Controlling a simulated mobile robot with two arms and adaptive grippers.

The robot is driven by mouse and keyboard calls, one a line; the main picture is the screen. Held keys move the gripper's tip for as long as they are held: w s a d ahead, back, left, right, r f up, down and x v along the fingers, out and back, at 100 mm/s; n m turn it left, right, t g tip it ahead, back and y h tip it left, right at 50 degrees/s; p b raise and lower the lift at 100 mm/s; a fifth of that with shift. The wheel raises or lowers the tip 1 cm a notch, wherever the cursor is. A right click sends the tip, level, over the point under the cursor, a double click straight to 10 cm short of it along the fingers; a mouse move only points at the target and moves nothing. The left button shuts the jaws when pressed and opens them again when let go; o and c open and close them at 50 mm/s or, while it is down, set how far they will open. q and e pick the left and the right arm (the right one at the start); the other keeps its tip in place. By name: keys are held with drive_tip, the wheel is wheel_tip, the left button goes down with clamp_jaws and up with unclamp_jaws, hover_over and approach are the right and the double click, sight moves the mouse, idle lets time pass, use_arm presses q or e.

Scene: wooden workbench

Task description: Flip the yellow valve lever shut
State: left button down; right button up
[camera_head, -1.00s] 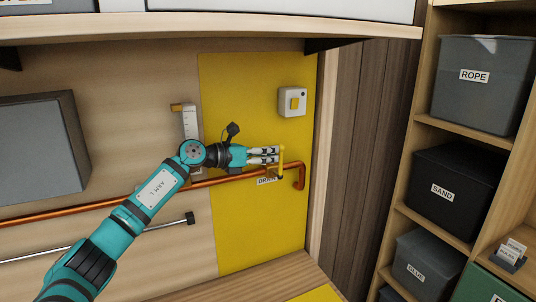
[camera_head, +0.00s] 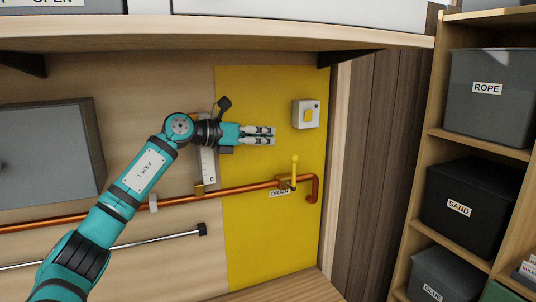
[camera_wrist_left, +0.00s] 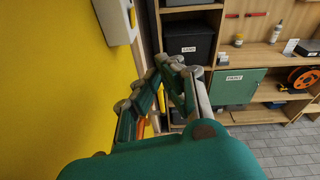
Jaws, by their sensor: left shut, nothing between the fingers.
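The yellow valve lever (camera_head: 294,172) stands nearly upright on the copper pipe (camera_head: 240,190), at right angles to the pipe's horizontal run, near its right-hand bend. A small DRAIN label (camera_head: 279,193) is just below it. My left gripper (camera_head: 273,136) is shut and empty. It points right, above and slightly left of the lever's top, apart from it in the picture. My right gripper is not in view.
A light box with a yellow switch (camera_head: 306,114) is on the yellow panel (camera_head: 265,240), right of the gripper. A shelf edge (camera_head: 250,42) runs above. Shelves with bins (camera_head: 488,95) stand at the right.

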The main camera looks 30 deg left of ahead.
use_arm(q)
drive_tip(key=s+d+f+n+t, duration=0.3)
drive_tip(key=d+f+n+t, duration=0.5)
drive_tip(key=d+f+n, duration=0.55)
drive_tip(key=s+a+f+n+g+y, duration=0.1)
drive_tip(key=s+f+n+g+y, duration=0.1)
drive_tip(key=s+f+n+y, duration=0.4)
drive_tip(key=s+a+f+n+g+y, duration=0.1)
drive_tip(key=s+f+n+g+y, duration=0.2)
drive_tip(key=f+n, duration=0.6)
drive_tip(key=s+f+n+g+y, duration=0.25)
drive_tip(key=s+f+n, duration=0.35)
drive_tip(key=f, duration=0.3)
drive_tip(key=s+d+f+n+g+h, duration=0.15)
drive_tip(key=s+f+g, duration=0.4)
drive_tip(key=s, duration=0.75)
drive_tip(key=s+d+f+n+g+h, duration=0.1)
drive_tip(key=s+d+f+n+g, duration=0.35)
drive_tip(key=s, duration=0.75)
wheel_tip(320, 180, down, 29)
drive_tip(key=s+a+m+g, duration=0.1)
drive_tip(key=s+a+m, duration=0.1)
drive_tip(key=s+a+f+g, duration=0.1)
drive_tip(key=s+a+f, duration=0.2)
drive_tip(key=s+f, duration=1.2)
drive_tip(key=shift+s+f, duration=0.35)
drive_tip(key=shift+s, duration=0.25)
